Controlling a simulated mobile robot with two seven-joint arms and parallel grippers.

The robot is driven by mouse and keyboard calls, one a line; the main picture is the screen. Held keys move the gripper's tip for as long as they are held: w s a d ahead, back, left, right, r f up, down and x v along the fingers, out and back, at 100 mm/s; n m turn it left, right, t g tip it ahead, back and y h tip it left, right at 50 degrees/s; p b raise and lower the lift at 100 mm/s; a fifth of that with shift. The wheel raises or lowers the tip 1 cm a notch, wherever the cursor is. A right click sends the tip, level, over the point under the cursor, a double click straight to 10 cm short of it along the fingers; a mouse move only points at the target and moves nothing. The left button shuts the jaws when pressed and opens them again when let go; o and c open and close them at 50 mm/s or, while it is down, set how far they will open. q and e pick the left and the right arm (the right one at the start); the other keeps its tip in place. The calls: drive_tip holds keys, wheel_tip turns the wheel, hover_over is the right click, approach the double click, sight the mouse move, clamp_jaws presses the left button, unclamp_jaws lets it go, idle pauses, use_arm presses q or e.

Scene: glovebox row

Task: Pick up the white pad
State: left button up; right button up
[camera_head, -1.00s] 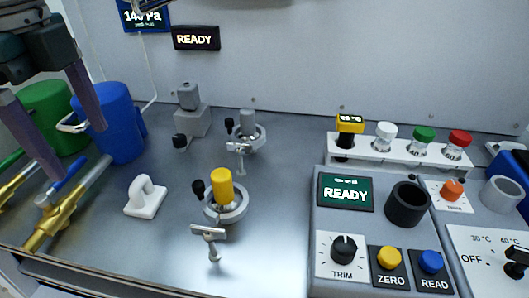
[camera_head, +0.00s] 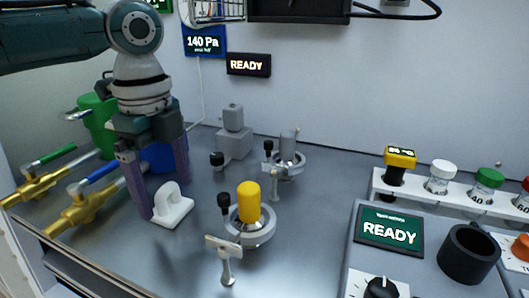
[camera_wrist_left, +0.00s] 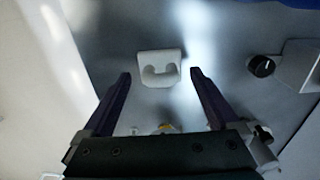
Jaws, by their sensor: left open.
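The white pad (camera_head: 172,210) lies flat on the grey bench, with an arched handle standing on top. It also shows in the left wrist view (camera_wrist_left: 160,72), ahead of the fingertips and between their lines. My left gripper (camera_head: 166,203) points down at the pad, its two purple fingers spread apart. In the left wrist view the gripper (camera_wrist_left: 160,76) is open and nothing is between the fingers. From the head view I cannot tell the exact gap between fingertips and pad. My right gripper is not in view.
A fixture with a yellow cylinder (camera_head: 249,201) and a clamp stands right of the pad. A blue container (camera_head: 158,158) is partly hidden behind my left gripper. Brass valves (camera_head: 85,213) lie to the left. A control console (camera_head: 395,232) is at right.

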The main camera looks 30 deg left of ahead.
use_arm(q)
drive_tip(key=shift+f, duration=0.3)
drive_tip(key=shift+r, duration=0.1)
clamp_jaws()
idle(0.5)
